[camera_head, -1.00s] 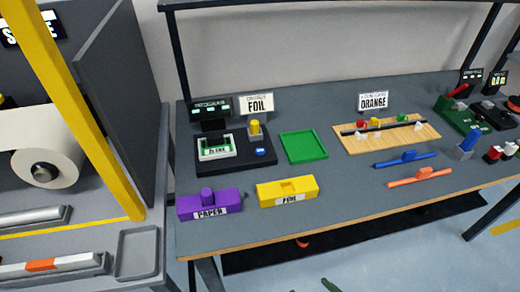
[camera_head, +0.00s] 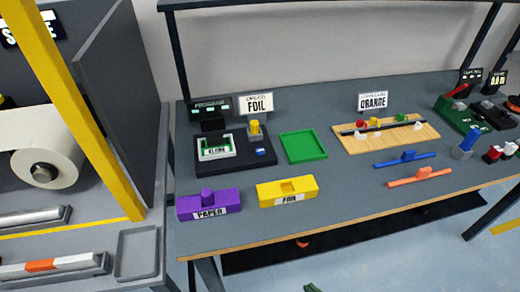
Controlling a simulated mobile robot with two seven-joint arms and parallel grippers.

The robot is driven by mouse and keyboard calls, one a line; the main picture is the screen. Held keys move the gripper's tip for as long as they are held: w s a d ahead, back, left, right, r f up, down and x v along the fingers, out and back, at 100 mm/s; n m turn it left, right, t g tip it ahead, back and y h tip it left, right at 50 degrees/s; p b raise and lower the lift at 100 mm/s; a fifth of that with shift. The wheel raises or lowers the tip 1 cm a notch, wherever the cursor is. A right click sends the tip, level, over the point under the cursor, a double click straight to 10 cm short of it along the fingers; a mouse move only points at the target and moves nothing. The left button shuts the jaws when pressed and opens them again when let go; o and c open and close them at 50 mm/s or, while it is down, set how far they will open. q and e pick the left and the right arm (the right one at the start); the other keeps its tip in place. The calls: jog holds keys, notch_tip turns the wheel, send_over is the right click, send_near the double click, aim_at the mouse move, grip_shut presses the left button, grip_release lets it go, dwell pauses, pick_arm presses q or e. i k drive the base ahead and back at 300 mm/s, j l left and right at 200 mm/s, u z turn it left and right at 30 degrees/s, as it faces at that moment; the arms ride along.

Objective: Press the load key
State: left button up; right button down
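A black programmer station (camera_head: 234,163) stands at the left of the grey table. A small blue key (camera_head: 261,151) with a pale marking is on its right part; the marking is too small to read. A yellow knobbed piece (camera_head: 255,131) stands behind the key. A framed slot with a card reading BLANK (camera_head: 216,152) is on the station's left. Only a small dark green tip of what looks like my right gripper (camera_head: 312,287) shows at the bottom edge, well below and in front of the station. Its opening is hidden. My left gripper is out of view.
A purple PAPER block (camera_head: 209,204) and a yellow FOIL block (camera_head: 287,191) stand in front of the station. A green tray (camera_head: 303,147) is to its right. An ORDER FOIL sign (camera_head: 257,104) stands behind. A yellow post (camera_head: 75,100) rises at the left.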

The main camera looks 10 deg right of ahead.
aim_at(259, 151)
jog(key=u, duration=1.8)
jog(key=k+l, duration=0.45)
jog(key=l, duration=0.15)
jog(key=k+l, duration=0.5)
jog(key=l, duration=0.1)
